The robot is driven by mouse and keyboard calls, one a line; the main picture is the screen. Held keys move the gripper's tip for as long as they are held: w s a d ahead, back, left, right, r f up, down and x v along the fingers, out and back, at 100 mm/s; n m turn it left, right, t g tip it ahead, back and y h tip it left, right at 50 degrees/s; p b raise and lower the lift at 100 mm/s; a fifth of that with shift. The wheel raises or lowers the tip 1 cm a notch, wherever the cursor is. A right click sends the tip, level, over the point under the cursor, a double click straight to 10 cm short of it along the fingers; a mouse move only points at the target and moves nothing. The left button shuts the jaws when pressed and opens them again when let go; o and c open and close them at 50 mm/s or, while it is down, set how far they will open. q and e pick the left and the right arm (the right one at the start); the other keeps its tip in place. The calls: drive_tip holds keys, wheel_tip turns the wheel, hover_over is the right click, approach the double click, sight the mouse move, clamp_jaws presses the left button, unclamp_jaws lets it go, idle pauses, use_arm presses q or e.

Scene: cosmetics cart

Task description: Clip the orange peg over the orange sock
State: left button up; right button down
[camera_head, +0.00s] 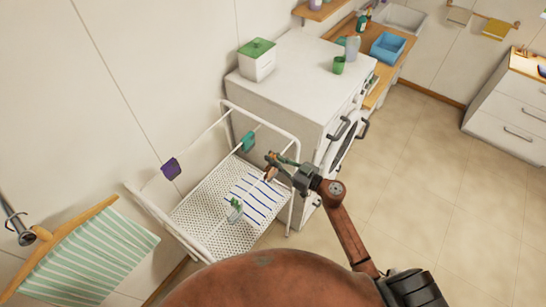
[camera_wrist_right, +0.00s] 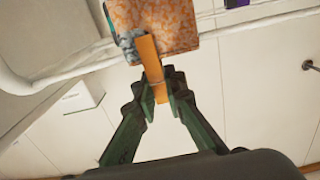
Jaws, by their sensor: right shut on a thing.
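The orange speckled sock (camera_wrist_right: 165,22) with a grey patch is at the top of the right wrist view, at the white rack line. In the head view a small orange-brown patch (camera_head: 271,173) shows beside the gripper; sock and peg are hard to separate there. My right gripper (camera_head: 275,160) is over the rack's right side. In the right wrist view its fingertips (camera_wrist_right: 160,92) are shut on the orange peg (camera_wrist_right: 152,62). The peg's far end overlaps the sock's lower edge; I cannot tell whether it straddles the cloth. My left gripper is not in view.
The white drying rack (camera_head: 150,208) carries a purple sock (camera_head: 170,168) and a teal sock (camera_head: 248,142). A striped cloth (camera_head: 255,195) and a small green-and-clear item (camera_head: 236,210) lie on its perforated shelf. The white washing machine (camera_head: 290,85) stands behind. The floor at right is clear.

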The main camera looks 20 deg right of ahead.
drive_tip(key=shift+f, duration=0.25)
drive_tip(key=c, duration=1.9)
unclamp_jaws()
drive_tip(key=v, duration=1.2)
